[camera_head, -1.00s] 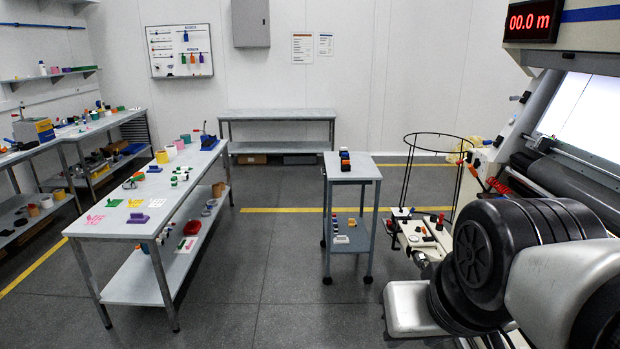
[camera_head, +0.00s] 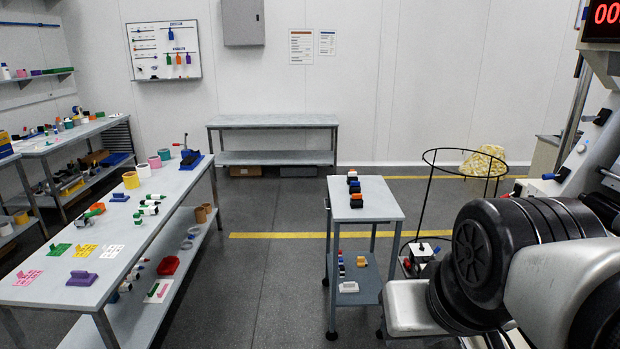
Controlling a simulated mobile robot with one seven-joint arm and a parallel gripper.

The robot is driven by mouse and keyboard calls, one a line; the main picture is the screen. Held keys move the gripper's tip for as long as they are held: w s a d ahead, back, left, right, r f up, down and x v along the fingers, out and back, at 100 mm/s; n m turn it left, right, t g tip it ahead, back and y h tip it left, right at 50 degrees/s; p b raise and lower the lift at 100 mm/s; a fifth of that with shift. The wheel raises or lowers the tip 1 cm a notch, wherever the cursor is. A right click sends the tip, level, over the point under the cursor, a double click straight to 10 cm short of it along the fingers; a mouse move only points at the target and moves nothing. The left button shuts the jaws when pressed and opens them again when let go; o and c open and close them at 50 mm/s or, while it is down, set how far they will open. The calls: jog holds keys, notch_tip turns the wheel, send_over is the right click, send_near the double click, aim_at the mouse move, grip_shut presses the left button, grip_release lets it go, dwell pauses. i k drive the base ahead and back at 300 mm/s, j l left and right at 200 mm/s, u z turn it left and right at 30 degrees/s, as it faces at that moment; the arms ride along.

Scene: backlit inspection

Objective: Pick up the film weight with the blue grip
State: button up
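A short row of small dark blocks with coloured tops stands on the top of a grey wheeled cart (camera_head: 383,207), ahead of me and right of centre. One block in the row shows a blue top (camera_head: 355,187), which looks like the film weight with the blue grip, though it is too small to be sure. An orange-topped dark block (camera_head: 356,199) stands at the near end of the row. My arm fills the lower right, and my gripper is out of view.
A long table (camera_head: 150,215) with tapes, cards and small tools runs along the left. The cart's lower shelf (camera_head: 362,290) holds small items. A black wire hoop stand (camera_head: 424,196) is right of the cart. The floor (camera_head: 270,280) between table and cart is clear.

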aim_at(355, 187)
jog(key=i, duration=1.6)
jog(key=i+j+z, duration=0.2)
jog(key=i, duration=0.45)
jog(key=i+z, duration=0.2)
jog(key=i, duration=0.45)
jog(key=j, duration=0.1)
